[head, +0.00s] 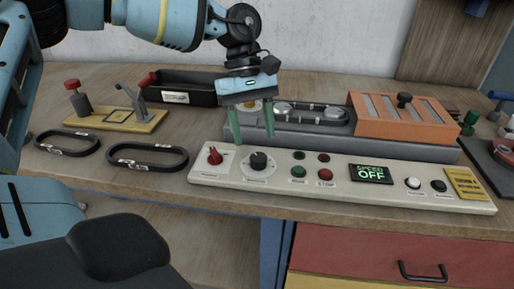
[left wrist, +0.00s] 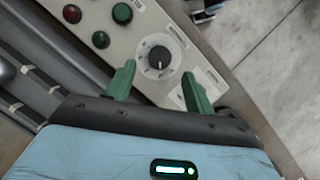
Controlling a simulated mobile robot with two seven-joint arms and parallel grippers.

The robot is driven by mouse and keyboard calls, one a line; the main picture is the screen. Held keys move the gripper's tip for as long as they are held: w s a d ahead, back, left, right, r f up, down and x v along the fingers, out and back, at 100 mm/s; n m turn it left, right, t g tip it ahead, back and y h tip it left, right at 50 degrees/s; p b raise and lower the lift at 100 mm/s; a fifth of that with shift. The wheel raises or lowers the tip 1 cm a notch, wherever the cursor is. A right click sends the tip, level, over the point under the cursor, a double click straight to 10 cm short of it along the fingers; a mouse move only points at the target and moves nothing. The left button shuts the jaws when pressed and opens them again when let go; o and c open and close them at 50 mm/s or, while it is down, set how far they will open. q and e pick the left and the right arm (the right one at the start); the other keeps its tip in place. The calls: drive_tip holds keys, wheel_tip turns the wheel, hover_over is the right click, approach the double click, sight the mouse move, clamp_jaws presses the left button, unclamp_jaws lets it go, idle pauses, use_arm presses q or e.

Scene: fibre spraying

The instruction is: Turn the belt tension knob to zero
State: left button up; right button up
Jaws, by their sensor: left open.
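A black knob (head: 258,160) on a white dial stands on the cream control panel (head: 330,192), left of its middle. A red knob (head: 214,156) stands to its left; I cannot read either label. My left gripper (head: 254,138) is open and empty, its green fingers pointing down above and behind the black knob. In the left wrist view, the black knob (left wrist: 159,57) shows a pale pointer mark and lies between and beyond the open fingertips (left wrist: 158,72), apart from them as far as I can tell. My right gripper is not in view.
Small red and green buttons (head: 298,172) and a display (head: 371,173) reading "SPEED OFF" are right of the knob. A grey belt unit (head: 300,128) with an orange cover (head: 392,120) stands behind the panel. Two black belts (head: 147,157) lie at left.

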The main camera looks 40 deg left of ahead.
sight(258, 156)
use_arm(q)
drive_tip(key=x, duration=0.4)
drive_tip(key=shift+f, duration=0.1)
drive_tip(key=shift+d+f, duration=0.1)
drive_tip(key=shift+f, duration=0.15)
drive_tip(key=c, duration=1)
